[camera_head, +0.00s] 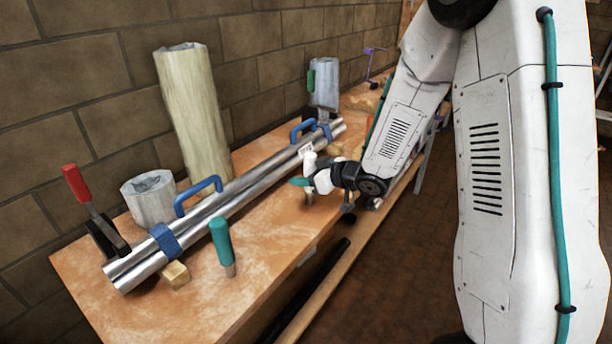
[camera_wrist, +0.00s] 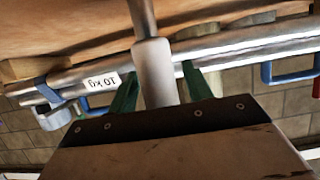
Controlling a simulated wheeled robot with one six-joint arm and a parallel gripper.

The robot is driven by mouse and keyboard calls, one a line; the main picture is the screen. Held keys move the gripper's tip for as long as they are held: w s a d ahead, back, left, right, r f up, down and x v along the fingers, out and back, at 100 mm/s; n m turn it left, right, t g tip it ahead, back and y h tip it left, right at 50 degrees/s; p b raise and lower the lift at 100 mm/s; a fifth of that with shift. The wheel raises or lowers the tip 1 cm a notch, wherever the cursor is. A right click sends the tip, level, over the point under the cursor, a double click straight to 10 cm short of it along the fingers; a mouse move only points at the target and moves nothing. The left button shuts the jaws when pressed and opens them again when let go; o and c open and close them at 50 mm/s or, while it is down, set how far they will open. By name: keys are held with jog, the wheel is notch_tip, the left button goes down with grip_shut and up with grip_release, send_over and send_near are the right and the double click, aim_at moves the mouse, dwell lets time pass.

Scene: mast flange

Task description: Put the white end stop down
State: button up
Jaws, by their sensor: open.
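The white end stop (camera_wrist: 154,68) is a white cylinder with a metal pin, between the two green fingers of my gripper (camera_wrist: 160,74) in the wrist view. The fingers are open, one on each side of it, with a narrow gap visible. In the head view its white top (camera_head: 310,162) shows beside my gripper (camera_head: 301,181). Its metal pin points down to the workbench (camera_head: 262,252) near the front edge, and seems to meet the top. The pin's tip is out of the wrist view.
Two long metal tubes (camera_head: 247,196) with blue handles and a "10 kg" label lie just behind. A teal-handled stop (camera_head: 221,243) stands to the left. A red-handled clamp (camera_head: 88,196), a tall pale column (camera_head: 193,112) and grey cylinders (camera_head: 150,200) line the wall side.

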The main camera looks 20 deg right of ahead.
jog(key=shift+r, duration=0.25)
jog(key=s+d+r+m+g+h, duration=0.1)
jog(key=s+d+r+m+h, duration=0.4)
jog(key=s+d+r+h, duration=0.7)
jog(key=s+a+r+g+y, duration=0.1)
jog(key=s+a+g, duration=0.1)
jog(key=s, duration=0.6)
jog(key=s+a+r+m+g+y, duration=0.1)
jog(key=s+a+g, duration=0.2)
jog(key=s, duration=0.6)
jog(key=s+a+r+m+g+y, duration=0.1)
jog(key=s+a+g+y, duration=0.1)
jog(key=s, duration=0.7)
jog(key=shift+s+a+r+g, duration=0.2)
jog(key=shift+a+r+g, duration=0.15)
jog(key=shift+g, duration=0.45)
jog(key=shift+c, duration=0.3)
